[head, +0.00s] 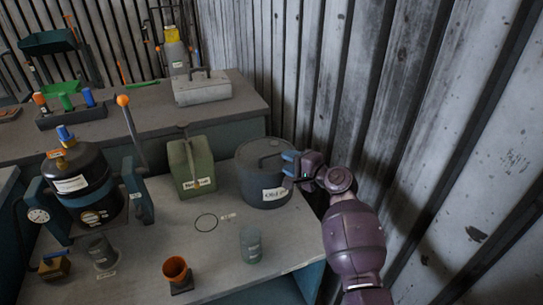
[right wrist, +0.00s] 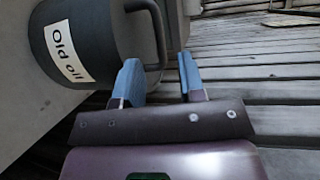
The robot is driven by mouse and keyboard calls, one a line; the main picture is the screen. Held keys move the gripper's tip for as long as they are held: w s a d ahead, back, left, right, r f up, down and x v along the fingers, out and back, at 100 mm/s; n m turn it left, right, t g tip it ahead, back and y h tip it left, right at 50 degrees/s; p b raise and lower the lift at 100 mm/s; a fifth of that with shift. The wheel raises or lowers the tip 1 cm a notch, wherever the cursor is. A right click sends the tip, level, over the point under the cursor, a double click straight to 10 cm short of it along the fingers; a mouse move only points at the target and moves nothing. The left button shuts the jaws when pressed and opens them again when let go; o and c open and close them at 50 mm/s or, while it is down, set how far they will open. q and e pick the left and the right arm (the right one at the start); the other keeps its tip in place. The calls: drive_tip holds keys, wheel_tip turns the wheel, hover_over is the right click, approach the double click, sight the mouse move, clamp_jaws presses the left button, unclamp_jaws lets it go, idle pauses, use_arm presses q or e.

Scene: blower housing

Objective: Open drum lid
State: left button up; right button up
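The dark grey drum (head: 262,187) labelled "Old oil" stands upright near the right end of the bench, its lid (head: 262,152) on top. In the right wrist view the drum (right wrist: 95,28) is at upper left, and a dark loop handle (right wrist: 161,35) stands out from its lid side. My right gripper (head: 290,163) is at the right edge of the lid. In the right wrist view its blue fingers (right wrist: 160,78) are apart, with the handle's end near the left finger and the gap. I cannot tell whether they touch. My left gripper is not in view.
A green can (head: 192,168) stands left of the drum. A clear beaker (head: 250,246), an orange cup (head: 176,270) and a black pressure vessel (head: 80,180) are on the same bench (head: 215,265). A corrugated metal wall (head: 400,100) rises close behind and right of the drum.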

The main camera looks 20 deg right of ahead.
sight(272, 155)
drive_tip(key=b+x, duration=0.1)
drive_tip(key=x, duration=0.4)
drive_tip(key=shift+w+a+f, duration=0.15)
drive_tip(key=shift+w+f, duration=0.1)
drive_tip(key=shift+w, duration=0.05)
drive_tip(key=shift+x, duration=0.9)
drive_tip(key=shift+r, duration=0.1)
clamp_jaws()
